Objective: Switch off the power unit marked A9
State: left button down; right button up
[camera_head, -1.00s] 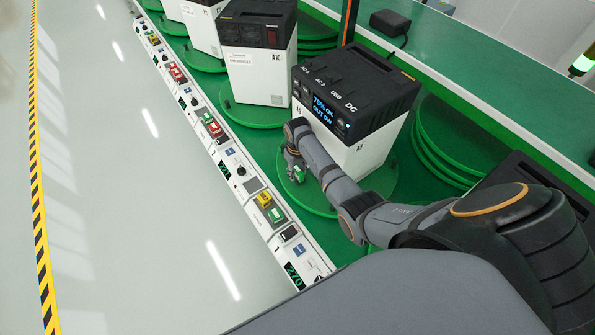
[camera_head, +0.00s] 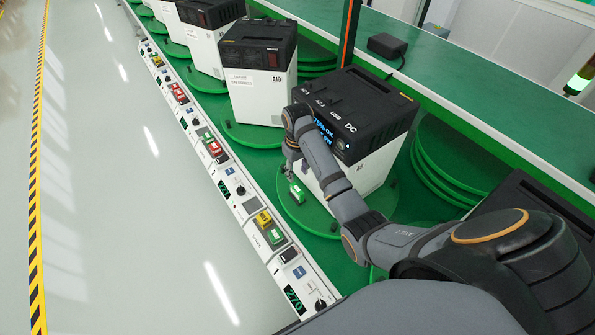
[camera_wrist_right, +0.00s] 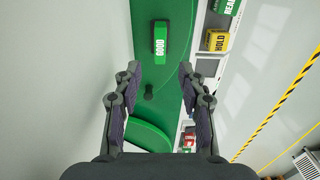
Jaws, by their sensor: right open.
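The power unit (camera_head: 372,104) has a black top and a white body, and stands on a green turntable (camera_head: 330,226). A small mark on its white front seems to read A9. Its top carries the labels AC, USB and DC, and its blue-lit display (camera_head: 326,133) is partly hidden by my right arm. My right gripper (camera_head: 290,168) is in front of the unit's left side, open and empty. In the right wrist view its open fingers (camera_wrist_right: 160,72) point toward a green block marked GOOD (camera_wrist_right: 160,40). My left gripper is not in view.
A unit marked A10 (camera_head: 258,95) stands behind, with more units beyond. A control rail (camera_head: 230,190) with coloured blocks and buttons runs along the turntables' left side. A black adapter (camera_head: 387,46) lies on the green bench. The floor at left is clear.

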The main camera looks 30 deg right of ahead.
aim_at(373, 118)
jog(key=k+j, duration=0.2)
jog(key=k, duration=0.3)
jog(key=k+j, duration=0.2)
jog(key=k, duration=0.25)
jog(key=k+j, duration=0.15)
jog(key=k, duration=0.35)
